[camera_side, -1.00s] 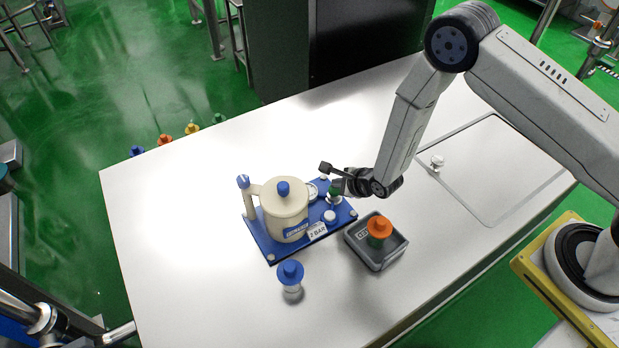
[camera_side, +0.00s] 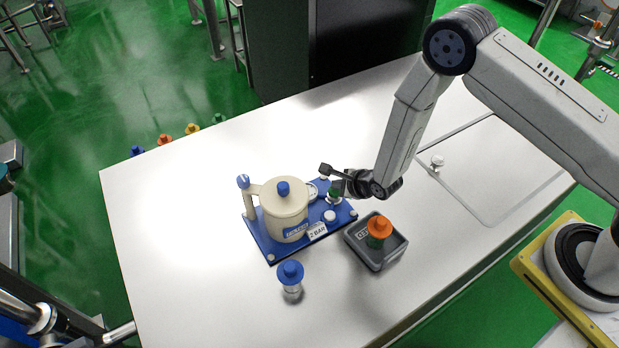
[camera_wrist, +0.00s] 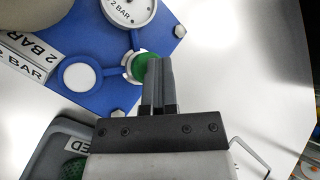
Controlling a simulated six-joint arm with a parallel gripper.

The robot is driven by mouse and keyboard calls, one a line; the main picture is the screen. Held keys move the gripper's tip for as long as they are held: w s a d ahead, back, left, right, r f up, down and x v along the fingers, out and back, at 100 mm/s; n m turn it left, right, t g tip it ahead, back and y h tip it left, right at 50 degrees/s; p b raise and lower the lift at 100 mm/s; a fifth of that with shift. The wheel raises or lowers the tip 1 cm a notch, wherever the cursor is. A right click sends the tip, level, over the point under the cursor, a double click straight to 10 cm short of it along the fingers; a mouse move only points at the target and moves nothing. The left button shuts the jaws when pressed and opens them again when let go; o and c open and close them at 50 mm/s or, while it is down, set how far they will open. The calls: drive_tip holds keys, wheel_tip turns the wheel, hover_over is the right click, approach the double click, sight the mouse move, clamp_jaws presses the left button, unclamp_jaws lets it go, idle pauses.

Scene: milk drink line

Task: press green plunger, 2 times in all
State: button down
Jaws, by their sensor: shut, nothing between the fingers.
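The green plunger (camera_side: 334,192) is a green cap on a pale collar at the right part of the blue base plate (camera_side: 270,250). It also shows in the wrist view (camera_wrist: 143,63), partly hidden behind my fingertips. My gripper (camera_side: 340,184) is shut and empty, with its fingertips (camera_wrist: 159,66) at the plunger's right edge in the wrist view. The fingers overlap the cap in both views. I cannot tell whether they touch it or how far down the cap is.
A cream pot (camera_side: 285,212) and a gauge (camera_wrist: 130,8) stand on the plate beside the plunger. A white round button (camera_wrist: 78,76) is close by. A grey tray (camera_side: 365,258) holds an orange-capped piece (camera_side: 379,231). A blue-capped piece (camera_side: 291,278) stands in front.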

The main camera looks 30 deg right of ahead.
sight(338, 191)
drive_tip(key=shift+r, duration=1.45)
drive_tip(key=shift+r, duration=0.1)
drive_tip(key=shift+r, duration=2.45)
